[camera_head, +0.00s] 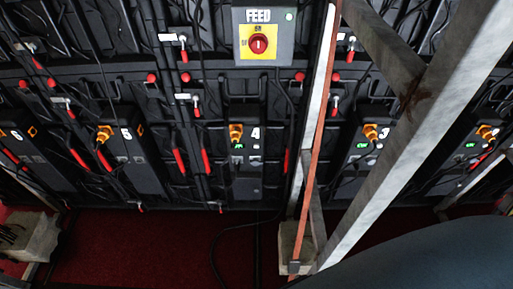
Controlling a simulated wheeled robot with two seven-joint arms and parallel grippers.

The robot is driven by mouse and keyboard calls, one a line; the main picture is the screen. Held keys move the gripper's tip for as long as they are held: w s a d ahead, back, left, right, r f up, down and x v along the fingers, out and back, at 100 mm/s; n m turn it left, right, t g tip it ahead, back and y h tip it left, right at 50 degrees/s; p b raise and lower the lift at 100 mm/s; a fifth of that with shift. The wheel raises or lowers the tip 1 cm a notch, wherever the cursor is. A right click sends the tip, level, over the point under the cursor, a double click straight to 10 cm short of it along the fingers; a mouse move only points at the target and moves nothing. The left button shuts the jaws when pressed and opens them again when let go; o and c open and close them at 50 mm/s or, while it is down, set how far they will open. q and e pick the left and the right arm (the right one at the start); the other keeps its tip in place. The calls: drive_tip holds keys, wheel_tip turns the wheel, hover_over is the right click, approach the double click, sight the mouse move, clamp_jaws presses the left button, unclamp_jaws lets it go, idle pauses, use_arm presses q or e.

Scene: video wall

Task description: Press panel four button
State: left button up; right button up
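Panel four (245,175) is a dark box low on the back of the video wall, marked with a white "4". An orange connector (236,131) is plugged into its upper left. Below it are a small green-lit display (238,146) and small pale spots; which one is the button is too small to tell. Neither of my grippers is in view.
A FEED box (262,35) with a red switch on yellow hangs above panel four. Similar panels stand at both sides. Slanted metal beams (415,135) and an orange-red strut (318,140) stand to the right of panel four. A cable crosses the red floor (150,245). A smooth dark rounded shape fills the lower right.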

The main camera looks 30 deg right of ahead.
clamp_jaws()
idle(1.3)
